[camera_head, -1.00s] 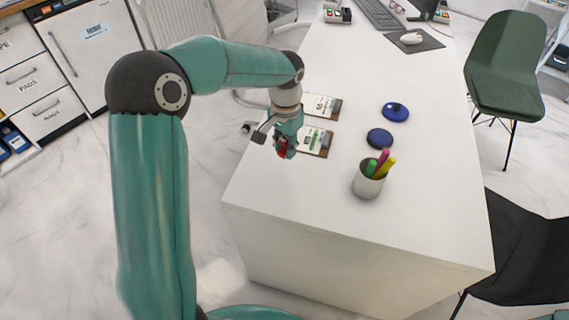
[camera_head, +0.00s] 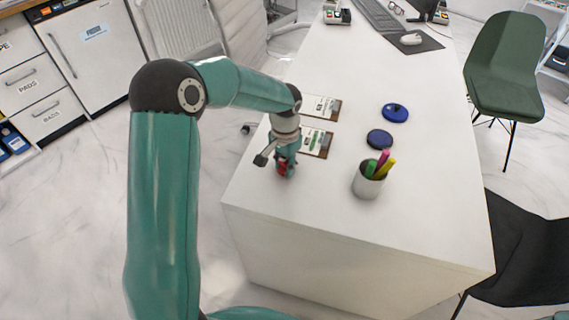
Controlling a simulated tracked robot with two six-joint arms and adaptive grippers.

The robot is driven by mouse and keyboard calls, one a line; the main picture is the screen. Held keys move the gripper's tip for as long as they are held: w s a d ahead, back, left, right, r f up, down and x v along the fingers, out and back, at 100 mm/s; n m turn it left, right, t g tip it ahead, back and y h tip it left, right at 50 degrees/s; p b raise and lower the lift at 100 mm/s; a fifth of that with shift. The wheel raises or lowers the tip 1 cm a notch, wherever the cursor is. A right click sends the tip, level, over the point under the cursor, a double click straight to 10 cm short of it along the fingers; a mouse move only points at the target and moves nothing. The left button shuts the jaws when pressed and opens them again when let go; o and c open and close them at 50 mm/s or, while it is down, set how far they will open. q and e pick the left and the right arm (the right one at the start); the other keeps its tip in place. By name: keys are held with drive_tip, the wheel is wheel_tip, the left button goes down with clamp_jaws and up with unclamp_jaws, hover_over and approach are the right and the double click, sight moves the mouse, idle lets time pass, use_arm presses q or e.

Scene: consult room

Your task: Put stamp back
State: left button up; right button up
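My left gripper (camera_head: 284,173) is at the near left part of the white desk (camera_head: 320,205), pointing down. A small red object (camera_head: 283,168), seemingly the stamp, is between its fingers, and they look shut on it. Fingers and wrist hide most of it, and I cannot tell whether it touches the desk top. Two round dark blue pieces, possibly an ink pad and its lid, lie to the right: one farther back (camera_head: 395,113) and one nearer (camera_head: 380,139). My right gripper is not in view.
A clipboard (camera_head: 318,143) lies just behind the gripper, another (camera_head: 321,107) beyond it. A pen cup (camera_head: 367,182) with markers stands to the right. A small rack (camera_head: 337,15), keyboard (camera_head: 378,13) and mouse (camera_head: 411,39) are at the back. The desk's near end is clear.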

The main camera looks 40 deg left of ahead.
use_arm(q)
drive_tip(key=o, duration=0.4)
drive_tip(key=shift+r, duration=0.15)
wheel_tip(320, 180, up, 12)
drive_tip(key=shift+f+p, duration=0.1)
drive_tip(key=shift+p, duration=0.2)
idle(0.5)
